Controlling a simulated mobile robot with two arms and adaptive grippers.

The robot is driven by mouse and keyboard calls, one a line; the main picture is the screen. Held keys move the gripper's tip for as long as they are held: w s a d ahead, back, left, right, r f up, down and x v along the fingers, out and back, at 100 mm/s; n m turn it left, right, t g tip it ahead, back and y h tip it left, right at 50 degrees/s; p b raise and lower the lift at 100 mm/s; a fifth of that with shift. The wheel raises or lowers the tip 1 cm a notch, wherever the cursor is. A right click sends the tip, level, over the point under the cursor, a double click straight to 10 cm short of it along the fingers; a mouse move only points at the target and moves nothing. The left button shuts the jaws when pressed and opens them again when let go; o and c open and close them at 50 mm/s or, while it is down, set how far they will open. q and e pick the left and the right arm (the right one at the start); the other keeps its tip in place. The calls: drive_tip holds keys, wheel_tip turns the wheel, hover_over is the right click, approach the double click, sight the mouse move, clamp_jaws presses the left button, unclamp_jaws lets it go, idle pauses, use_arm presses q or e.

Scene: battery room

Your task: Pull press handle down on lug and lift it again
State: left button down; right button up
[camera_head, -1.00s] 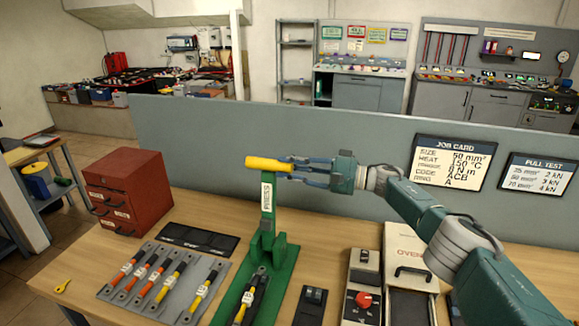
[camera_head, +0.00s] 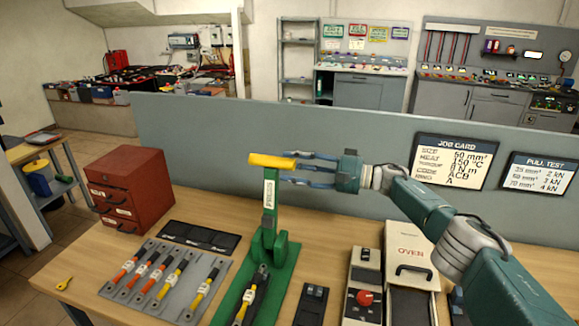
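The green press (camera_head: 268,240) stands on the workbench with its lever upright and a yellow handle (camera_head: 271,161) across the top. A cable with a black lug end and a yellow band (camera_head: 248,299) lies on the press's green base. My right gripper (camera_head: 287,168) is at the right end of the yellow handle, its fingers spread apart and pointing left. The fingers look clear of the handle or only just beside it; contact cannot be told. My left gripper is not in view.
A grey board (camera_head: 172,287) with several cables lies left of the press. A red drawer cabinet (camera_head: 128,190) stands at the back left.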

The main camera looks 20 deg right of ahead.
drive_tip(key=v, duration=1)
drive_tip(key=shift+s+d, duration=0.3)
drive_tip(key=shift+r, duration=0.1)
